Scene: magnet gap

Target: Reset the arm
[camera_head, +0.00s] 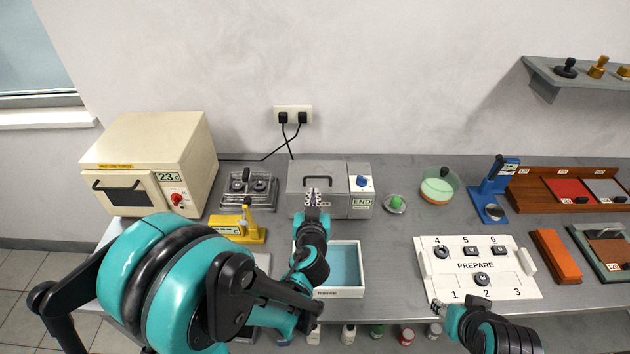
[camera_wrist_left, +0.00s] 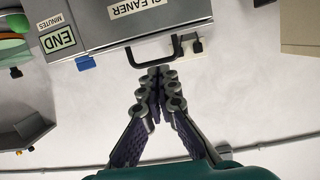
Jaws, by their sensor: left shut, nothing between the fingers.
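My left arm reaches in from the left, over the white tray with a blue inside (camera_head: 344,290). My left gripper (camera_head: 313,197) is shut and empty in front of the grey cleaner box (camera_head: 328,172). In the left wrist view the fingertips (camera_wrist_left: 160,78) meet just by the black handle (camera_wrist_left: 137,58) of the box, which appears upside down; I cannot tell whether they touch it. My right gripper (camera_head: 437,304) is at the front left corner of the white PREPARE board (camera_head: 467,250); its jaws are too small to read.
A cream oven (camera_head: 150,160) stands at the back left. A blue press (camera_head: 492,190), a wooden rack (camera_head: 570,190) and an orange block (camera_head: 556,256) are at the right.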

